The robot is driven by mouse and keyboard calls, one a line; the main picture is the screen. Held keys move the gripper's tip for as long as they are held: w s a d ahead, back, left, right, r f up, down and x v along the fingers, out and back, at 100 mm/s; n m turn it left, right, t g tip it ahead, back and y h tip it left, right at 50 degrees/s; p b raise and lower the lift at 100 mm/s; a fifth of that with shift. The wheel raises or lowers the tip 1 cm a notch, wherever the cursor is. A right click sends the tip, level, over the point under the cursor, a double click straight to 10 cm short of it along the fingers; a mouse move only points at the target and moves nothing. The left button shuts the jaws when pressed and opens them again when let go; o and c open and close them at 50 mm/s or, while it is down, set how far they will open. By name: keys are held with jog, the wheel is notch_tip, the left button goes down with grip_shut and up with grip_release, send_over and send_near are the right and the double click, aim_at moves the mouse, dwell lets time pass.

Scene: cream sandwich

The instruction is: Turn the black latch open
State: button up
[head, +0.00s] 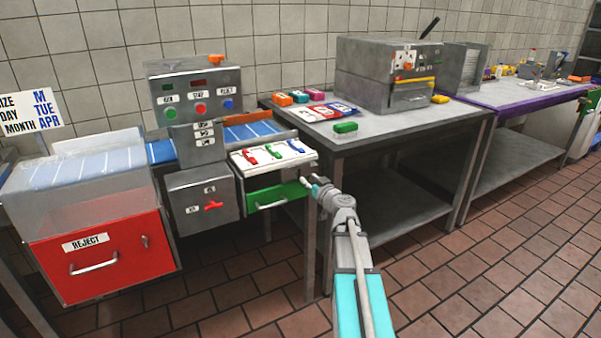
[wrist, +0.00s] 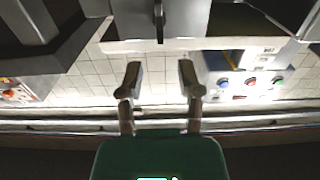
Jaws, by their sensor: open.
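In the wrist view a small black latch-like piece (wrist: 159,22) stands upright against a grey surface at the top centre. It is ahead of my fingertips and apart from them. My gripper (wrist: 160,68) is open, with nothing between its fingers. In the head view my gripper (head: 309,185) is low, beside the right end of the green drawer (head: 278,196) and near the grey table's left side. I cannot make out that black piece in the head view. A black lever (head: 430,27) sticks up from the grey machine (head: 388,75) at the back, far from my gripper.
The white tray (head: 262,170) with coloured handles sits above the green drawer. A control box (head: 196,92) and red reject bin (head: 100,258) stand left. The grey table (head: 400,123) holds coloured blocks and cards. Tiled floor (head: 480,260) is open at front right.

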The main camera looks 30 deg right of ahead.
aim_at(300, 171)
jog(key=shift+w, duration=3.2)
grip_shut()
